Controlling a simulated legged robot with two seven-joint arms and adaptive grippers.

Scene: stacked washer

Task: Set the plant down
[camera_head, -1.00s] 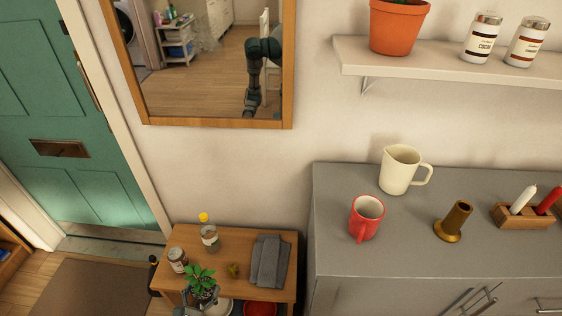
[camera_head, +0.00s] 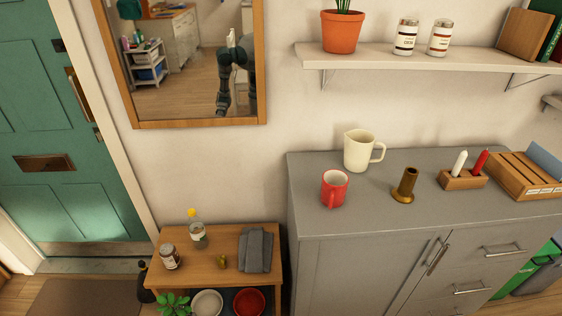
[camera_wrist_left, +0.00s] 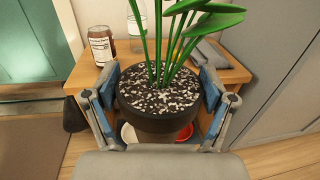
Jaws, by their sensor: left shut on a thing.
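The plant (camera_wrist_left: 150,118) has green leaves and a dark round pot filled with speckled soil. It is upright in the left wrist view, and only its leaves (camera_head: 173,304) show at the bottom edge of the head view. My left gripper (camera_wrist_left: 158,98) is shut on the pot, with blue-padded fingers on both sides. It holds the pot in front of the small wooden table (camera_head: 212,272); the pot's underside is hidden. My right gripper is not in view.
Bowls (camera_head: 207,303) sit lower down. A grey cabinet (camera_head: 340,240) with mugs stands to the right.

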